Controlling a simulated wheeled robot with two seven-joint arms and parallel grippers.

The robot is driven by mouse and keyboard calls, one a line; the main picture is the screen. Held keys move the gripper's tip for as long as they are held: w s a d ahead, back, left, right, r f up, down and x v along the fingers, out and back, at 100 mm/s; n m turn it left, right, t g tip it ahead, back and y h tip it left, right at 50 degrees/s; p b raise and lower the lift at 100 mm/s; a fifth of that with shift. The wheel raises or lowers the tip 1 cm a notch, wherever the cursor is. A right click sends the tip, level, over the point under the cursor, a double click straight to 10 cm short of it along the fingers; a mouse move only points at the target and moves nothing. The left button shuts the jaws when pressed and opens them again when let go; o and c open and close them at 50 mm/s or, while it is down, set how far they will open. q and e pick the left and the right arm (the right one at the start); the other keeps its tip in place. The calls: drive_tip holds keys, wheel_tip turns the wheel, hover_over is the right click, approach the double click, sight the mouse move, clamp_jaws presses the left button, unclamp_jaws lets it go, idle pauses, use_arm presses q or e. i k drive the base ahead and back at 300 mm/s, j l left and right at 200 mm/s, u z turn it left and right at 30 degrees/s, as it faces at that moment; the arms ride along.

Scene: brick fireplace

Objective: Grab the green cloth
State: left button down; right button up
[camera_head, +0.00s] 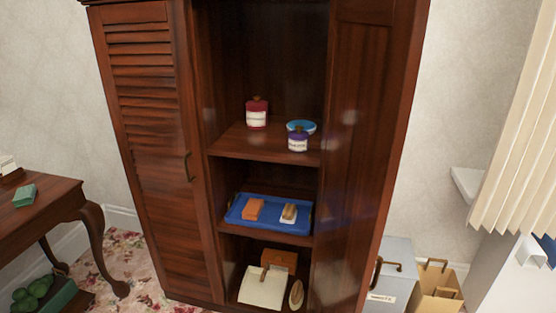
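A small teal-green folded item (24,196), which looks like the green cloth, lies on the dark wooden table (60,192) at the left edge. It lies near the table's right end, with clear tabletop around it. Neither of my grippers shows in this view.
A tall wooden cabinet (155,150) stands in the middle with its right part open. Its shelves hold jars (257,112), a blue tray (262,229) and brushes. A grey bin (392,275) and paper bag (435,285) stand right. Patterned carpet (125,270) lies between table and cabinet.

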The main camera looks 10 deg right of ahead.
sight(24, 196)
drive_tip(key=l+u, duration=0.3)
drive_tip(key=l, duration=1.5)
drive_tip(key=u, duration=1.35)
drive_tip(key=z, duration=0.35)
drive_tip(key=i+j+z, duration=0.1)
drive_tip(key=z, duration=0.25)
drive_tip(key=j+z, duration=0.2)
drive_tip(key=z, duration=0.15)
drive_tip(key=j+z, duration=0.45)
drive_tip(key=j, duration=0.45)
drive_tip(key=j+z, duration=0.5)
drive_tip(key=j, duration=0.4)
drive_tip(key=k+j, duration=0.1)
drive_tip(key=j, duration=0.3)
drive_tip(key=k+j, duration=0.1)
drive_tip(key=j, duration=0.3)
drive_tip(key=k+j, duration=0.1)
drive_tip(key=j, duration=0.25)
drive_tip(key=k+j+z, duration=0.1)
drive_tip(key=j, duration=0.3)
drive_tip(key=k+j, duration=0.1)
drive_tip(key=j, duration=0.3)
